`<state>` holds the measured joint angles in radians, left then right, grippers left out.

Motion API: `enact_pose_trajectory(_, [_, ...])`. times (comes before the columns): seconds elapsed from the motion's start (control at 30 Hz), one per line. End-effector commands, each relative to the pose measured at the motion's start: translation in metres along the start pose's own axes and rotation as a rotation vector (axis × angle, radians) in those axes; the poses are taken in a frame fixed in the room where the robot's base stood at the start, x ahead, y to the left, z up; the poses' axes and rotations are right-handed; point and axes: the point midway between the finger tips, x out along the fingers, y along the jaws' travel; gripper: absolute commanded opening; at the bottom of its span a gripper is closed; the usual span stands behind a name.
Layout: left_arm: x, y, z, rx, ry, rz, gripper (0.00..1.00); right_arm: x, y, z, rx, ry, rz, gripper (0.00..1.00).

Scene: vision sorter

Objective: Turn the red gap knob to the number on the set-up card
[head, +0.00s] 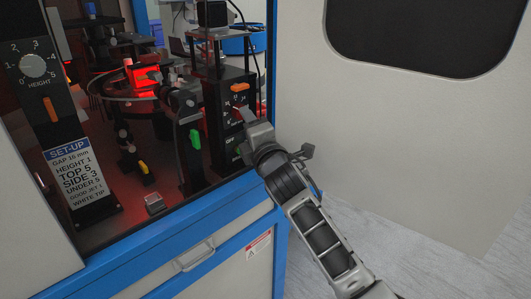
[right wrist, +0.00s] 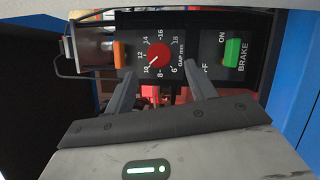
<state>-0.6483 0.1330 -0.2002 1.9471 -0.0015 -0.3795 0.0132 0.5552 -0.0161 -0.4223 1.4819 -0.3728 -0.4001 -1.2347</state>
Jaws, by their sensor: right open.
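The red gap knob (right wrist: 159,54) sits on a black dial panel marked from 6 to 18 in the right wrist view, which shows it turned sideways. Its white mark appears to point near 10. My right gripper (right wrist: 161,80) is open, its fingertips on either side just short of the knob, not visibly touching it. In the head view my right gripper (head: 244,122) is at the dial panel and hides part of it. The set-up card (head: 76,172) reads GAP 16 mm, HEIGHT 1, TOP 5, SIDE 3, UNDER 5. My left gripper is not in view.
An orange switch (right wrist: 120,54) and a green brake switch (right wrist: 232,52) flank the dial. The cabinet's blue frame (head: 190,207) edges the opening. Floor at right (head: 430,262) is clear.

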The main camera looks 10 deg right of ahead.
Motion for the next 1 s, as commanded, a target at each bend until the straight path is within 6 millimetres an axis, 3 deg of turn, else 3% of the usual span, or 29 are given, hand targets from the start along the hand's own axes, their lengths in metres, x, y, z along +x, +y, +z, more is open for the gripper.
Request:
enact_pose_trajectory(0.2, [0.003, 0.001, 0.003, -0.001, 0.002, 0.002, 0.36, -0.051, -0.002, -0.001, 0.000, 0.002, -0.001, 0.55])
enact_pose_trajectory(0.43, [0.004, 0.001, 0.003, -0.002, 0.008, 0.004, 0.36, -0.091, -0.002, -0.001, -0.001, 0.001, -0.002, 0.55])
enact_pose_trajectory(0.6, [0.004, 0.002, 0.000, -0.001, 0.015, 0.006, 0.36, -0.104, -0.001, -0.001, 0.001, 0.002, -0.002, 0.55])
enact_pose_trajectory(1.0, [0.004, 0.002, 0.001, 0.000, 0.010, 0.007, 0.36, -0.108, -0.007, -0.001, 0.024, 0.003, -0.014, 0.55])
